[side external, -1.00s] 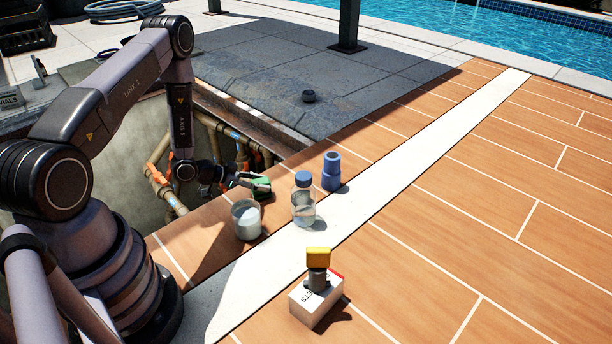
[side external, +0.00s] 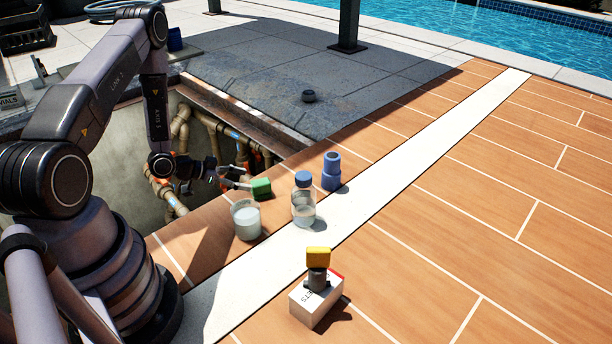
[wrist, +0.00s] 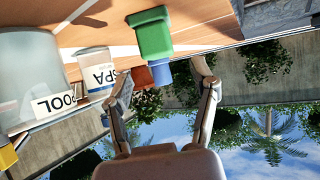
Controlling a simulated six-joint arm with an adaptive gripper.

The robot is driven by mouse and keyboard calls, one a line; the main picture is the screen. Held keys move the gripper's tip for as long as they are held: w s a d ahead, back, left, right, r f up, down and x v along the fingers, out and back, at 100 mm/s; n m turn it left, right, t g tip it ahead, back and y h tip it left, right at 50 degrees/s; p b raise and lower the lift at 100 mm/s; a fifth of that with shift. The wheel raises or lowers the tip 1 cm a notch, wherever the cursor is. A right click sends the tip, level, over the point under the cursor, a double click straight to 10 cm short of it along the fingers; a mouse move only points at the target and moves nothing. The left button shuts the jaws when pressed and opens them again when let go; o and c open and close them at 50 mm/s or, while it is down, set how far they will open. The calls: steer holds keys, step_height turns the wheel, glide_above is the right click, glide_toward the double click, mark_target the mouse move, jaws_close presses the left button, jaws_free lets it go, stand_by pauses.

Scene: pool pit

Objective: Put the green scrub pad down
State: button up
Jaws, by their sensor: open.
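The green scrub pad (side external: 261,188) rests on the orange deck tiles near the pit edge, left of the blue pipe fitting and behind the beaker. In the wrist view, which is upside down, the pad (wrist: 154,36) sits beyond the fingertips. My gripper (side external: 233,178) is open, to the left of the pad, with a gap between them.
The beaker (side external: 247,221), blue-capped bottle (side external: 303,206) and blue fitting (side external: 331,174) stand close to the pad. A white box (side external: 316,301) with a yellow-topped item stands nearer the camera. The open pit with pipes (side external: 215,140) lies behind. The deck on the right is clear.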

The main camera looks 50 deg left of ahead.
steer(key=v, duration=0.7)
steer(key=w+a+r+g+y, duration=0.15)
steer(key=r+y, duration=0.25)
steer(key=r, duration=0.6)
steer(key=w+r+g+y, duration=0.2)
steer(key=r+g+y, duration=0.1)
steer(key=r, duration=0.7)
steer(key=s+d+r+n+h, duration=0.1)
steer(key=s+d+r+n, duration=0.1)
steer(key=s+d+r, duration=0.4)
steer(key=s+d+r+n+g+h, duration=0.1)
steer(key=s+d+r+n, duration=0.1)
steer(key=s+d+r, duration=0.5)
steer(key=s+d, duration=0.3)
steer(key=s, duration=0.2)
steer(key=shift+s+n, duration=0.4)
